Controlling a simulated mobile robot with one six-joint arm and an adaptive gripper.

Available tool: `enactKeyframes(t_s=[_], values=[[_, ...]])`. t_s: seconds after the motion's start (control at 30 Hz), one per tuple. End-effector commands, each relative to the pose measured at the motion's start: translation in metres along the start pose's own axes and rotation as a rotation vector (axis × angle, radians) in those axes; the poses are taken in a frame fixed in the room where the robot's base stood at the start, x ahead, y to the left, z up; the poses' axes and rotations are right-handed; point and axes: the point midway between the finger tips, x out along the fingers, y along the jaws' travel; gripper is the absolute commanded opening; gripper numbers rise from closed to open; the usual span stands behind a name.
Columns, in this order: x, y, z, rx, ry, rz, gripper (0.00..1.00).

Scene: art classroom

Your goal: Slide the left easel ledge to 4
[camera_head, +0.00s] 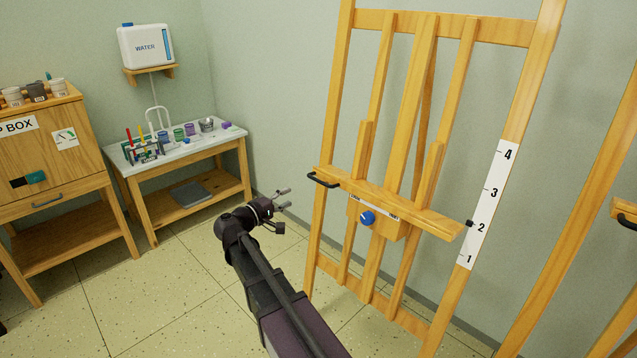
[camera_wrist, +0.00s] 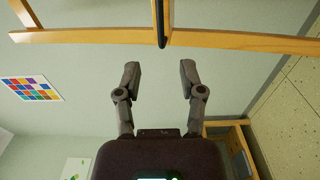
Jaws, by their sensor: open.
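The left easel (camera_head: 340,90) is a tall wooden frame with a wooden ledge (camera_head: 425,215) across it. A black pointer (camera_head: 469,223) at the ledge's right end sits at about 2 on the white scale (camera_head: 490,195), marked 1 to 4. A black handle (camera_head: 322,181) is at the ledge's left end. A blue knob (camera_head: 367,218) sits on a block below the ledge. My gripper (camera_head: 284,198) is open and empty, left of the handle and apart from it. In the wrist view, my gripper (camera_wrist: 159,68) has the dark handle (camera_wrist: 161,25) ahead between its fingers.
A second easel (camera_head: 624,212) stands at the right edge. A white-topped table (camera_head: 185,148) with jars and a rack is at the back left, beside a wooden cabinet (camera_head: 55,150). A water container (camera_head: 146,46) sits on a wall shelf. Floor left of the easel is clear.

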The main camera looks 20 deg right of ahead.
Motion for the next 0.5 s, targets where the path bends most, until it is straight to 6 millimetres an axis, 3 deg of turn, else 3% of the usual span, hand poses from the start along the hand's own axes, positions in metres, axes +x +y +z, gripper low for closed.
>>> enactKeyframes(t_s=[0.27, 0.5], values=[[0.018, 0.0, 0.0, 0.0, -0.002, -0.001, 0.51], [0.048, 0.0, 0.0, 0.0, -0.002, -0.001, 0.51]])
